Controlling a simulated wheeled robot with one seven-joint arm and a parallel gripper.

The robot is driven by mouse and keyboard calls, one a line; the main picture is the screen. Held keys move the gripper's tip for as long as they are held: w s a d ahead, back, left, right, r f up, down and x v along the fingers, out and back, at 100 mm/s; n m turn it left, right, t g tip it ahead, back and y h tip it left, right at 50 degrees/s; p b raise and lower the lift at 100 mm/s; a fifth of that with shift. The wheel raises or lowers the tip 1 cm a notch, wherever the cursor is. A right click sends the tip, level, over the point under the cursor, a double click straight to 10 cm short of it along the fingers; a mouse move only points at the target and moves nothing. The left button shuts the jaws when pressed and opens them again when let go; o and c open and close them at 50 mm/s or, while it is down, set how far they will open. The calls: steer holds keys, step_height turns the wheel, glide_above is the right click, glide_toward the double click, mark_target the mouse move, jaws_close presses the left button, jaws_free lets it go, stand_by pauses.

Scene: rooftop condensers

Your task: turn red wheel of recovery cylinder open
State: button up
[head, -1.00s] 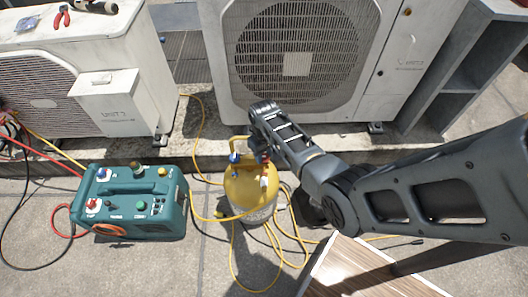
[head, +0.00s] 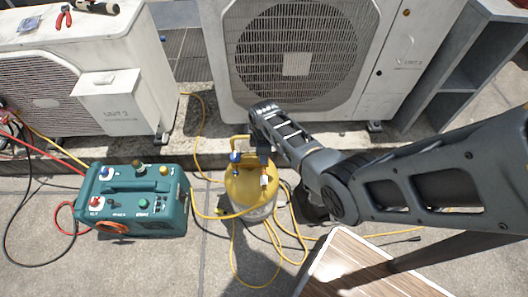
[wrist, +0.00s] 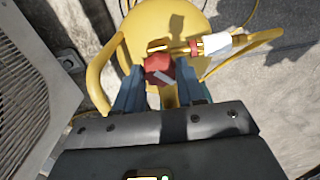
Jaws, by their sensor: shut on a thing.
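The recovery cylinder (head: 240,186) is yellow on top with a pale lower body. It stands on the paving in front of the large condenser. Its red wheel (wrist: 159,68) shows in the wrist view, between the two blue fingers of my gripper (wrist: 160,85). My gripper is shut on the red wheel from above. In the head view my arm hides the wheel and most of the gripper. A blue valve knob (head: 235,157) is on the cylinder's left side. A white and red hose fitting (wrist: 215,43) is beside the wheel, with a yellow hose attached.
A teal recovery machine (head: 135,203) stands left of the cylinder. Yellow hoses (head: 290,235) loop over the ground around the cylinder. The large condenser (head: 225,85) rises behind it, and a smaller unit (head: 120,100) stands at left. A wooden top (head: 350,270) is at the front.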

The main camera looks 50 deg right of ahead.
steer(key=n, duration=0.4)
steer(key=shift+n+p, duration=0.35)
steer(key=shift+n, duration=1.55)
steer(key=o, duration=1)
steer(key=shift+o, duration=0.2)
steer(key=shift+r, duration=0.1)
step_height(320, 180, up, 8)
steer(key=shift+f+p, duration=0.2)
steer(key=shift+p, duration=0.85)
